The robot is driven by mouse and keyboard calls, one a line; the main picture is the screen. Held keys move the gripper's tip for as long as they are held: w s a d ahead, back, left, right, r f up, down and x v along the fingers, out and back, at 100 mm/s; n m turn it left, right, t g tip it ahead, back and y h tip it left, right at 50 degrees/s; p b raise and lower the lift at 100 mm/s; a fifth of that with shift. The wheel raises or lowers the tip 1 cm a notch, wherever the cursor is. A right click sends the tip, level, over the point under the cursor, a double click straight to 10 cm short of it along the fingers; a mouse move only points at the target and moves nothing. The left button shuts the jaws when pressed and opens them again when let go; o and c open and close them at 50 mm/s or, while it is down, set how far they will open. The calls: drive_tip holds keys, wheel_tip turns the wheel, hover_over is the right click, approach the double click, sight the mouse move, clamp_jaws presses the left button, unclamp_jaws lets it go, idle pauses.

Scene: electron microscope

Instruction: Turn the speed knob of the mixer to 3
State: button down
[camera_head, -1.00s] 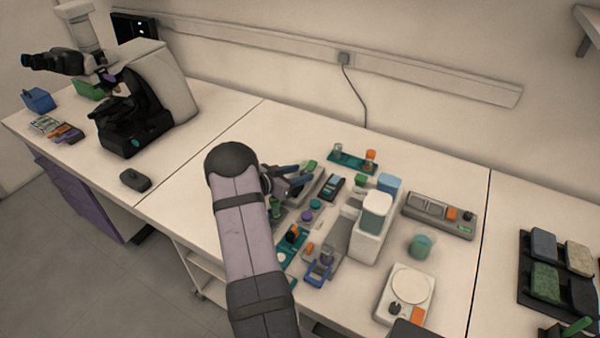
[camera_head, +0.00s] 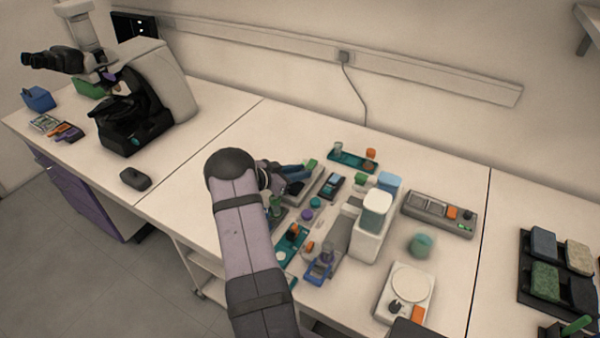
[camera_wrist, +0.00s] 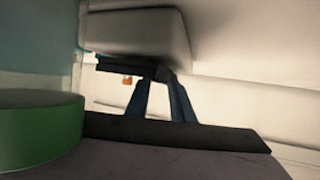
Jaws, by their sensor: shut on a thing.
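I cannot tell for certain which device is the mixer. A white device with a round plate (camera_head: 411,283) carries a dark knob (camera_head: 395,306) at its front, well away from my gripper.
A grey panel (camera_head: 437,214), teal trays and small coloured pieces crowd around. A green cylinder (camera_wrist: 40,125) is close in the wrist view.

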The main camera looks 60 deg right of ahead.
drive_tip(key=shift+w+d+f+m+g+y+b, duration=0.1)
drive_tip(key=shift+m+g+y+b, duration=0.25)
drive_tip(key=shift+m+g+b, duration=0.4)
drive_tip(key=shift+w+d+m+g+y+b, duration=0.1)
drive_tip(key=shift+m+g+y+b, duration=0.25)
drive_tip(key=shift+m+g+b, duration=0.35)
drive_tip(key=shift+g+b, duration=0.25)
drive_tip(key=shift+b, duration=0.3)
drive_tip(key=shift+r+m, duration=0.2)
drive_tip(key=shift+m, duration=0.05)
drive_tip(key=c, duration=1.5)
unclamp_jaws()
drive_tip(key=shift+c, duration=0.2)
drive_tip(key=shift+a, duration=0.15)
drive_tip(key=shift+w+a, duration=0.2)
drive_tip(key=shift+w, duration=0.05)
drive_tip(key=shift+b+v, duration=0.6)
drive_tip(key=shift+v, duration=2.7)
